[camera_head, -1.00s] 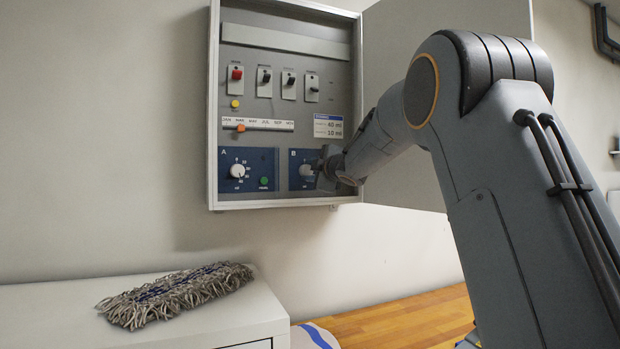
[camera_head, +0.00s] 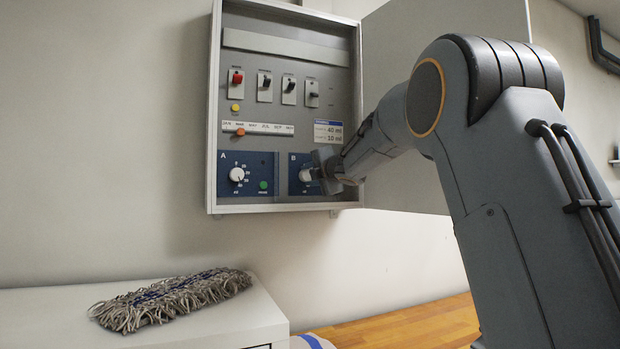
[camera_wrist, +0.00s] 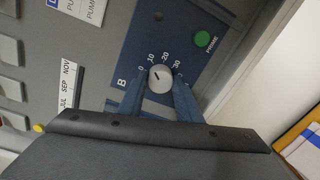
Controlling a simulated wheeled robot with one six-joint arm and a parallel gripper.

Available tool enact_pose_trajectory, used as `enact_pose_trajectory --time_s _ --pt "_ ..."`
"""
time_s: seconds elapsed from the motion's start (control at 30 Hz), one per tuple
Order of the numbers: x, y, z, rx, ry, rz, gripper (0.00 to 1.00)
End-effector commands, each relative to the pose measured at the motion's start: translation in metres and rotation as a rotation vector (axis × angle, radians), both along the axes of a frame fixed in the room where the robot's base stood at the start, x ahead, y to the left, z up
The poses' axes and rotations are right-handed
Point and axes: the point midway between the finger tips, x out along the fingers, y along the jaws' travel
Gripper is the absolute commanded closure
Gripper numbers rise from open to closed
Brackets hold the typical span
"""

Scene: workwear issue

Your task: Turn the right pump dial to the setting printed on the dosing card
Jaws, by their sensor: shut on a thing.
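The right pump dial, marked B, is a white knob (camera_head: 306,174) on a blue plate (camera_head: 293,186) in the wall cabinet. It also shows in the wrist view (camera_wrist: 160,78), between the two blue fingers of my gripper (camera_wrist: 158,92). My gripper (camera_head: 318,172) is shut on this knob. Scale numbers 0, 10, 20 and 30 show around it; a small dark mark on the knob points roughly toward the 0–10 side, but its exact reading is unclear. The dosing card (camera_head: 328,132) has a blue header and reads 40 ml above 10 ml; its small row labels are unreadable in the head view.
Dial A (camera_head: 237,174) sits left of dial B, with a green button (camera_head: 264,185) beside it. Switches (camera_head: 264,86) and a month slider (camera_head: 258,128) are above. The open cabinet door (camera_head: 440,100) stands behind my arm. A mop head (camera_head: 170,298) lies on a white cabinet (camera_head: 50,315).

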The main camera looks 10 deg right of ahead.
Motion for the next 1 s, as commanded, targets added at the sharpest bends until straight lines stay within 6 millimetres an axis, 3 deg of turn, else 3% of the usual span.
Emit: enact_pose_trajectory --time_s 0.37,0.4,0.5,0.83,1.0 --pt "0.0 0.0 -0.001 -0.002 0.001 0.0 0.91" --pt "0.0 0.0 -0.001 -0.002 0.001 0.0 0.62" --pt "0.0 0.0 -0.001 -0.002 0.001 0.0 0.5" --pt "-0.002 -0.001 0.0 -0.002 -0.001 -0.001 0.5" --pt "-0.019 -0.005 0.001 -0.002 -0.001 -0.002 0.5"
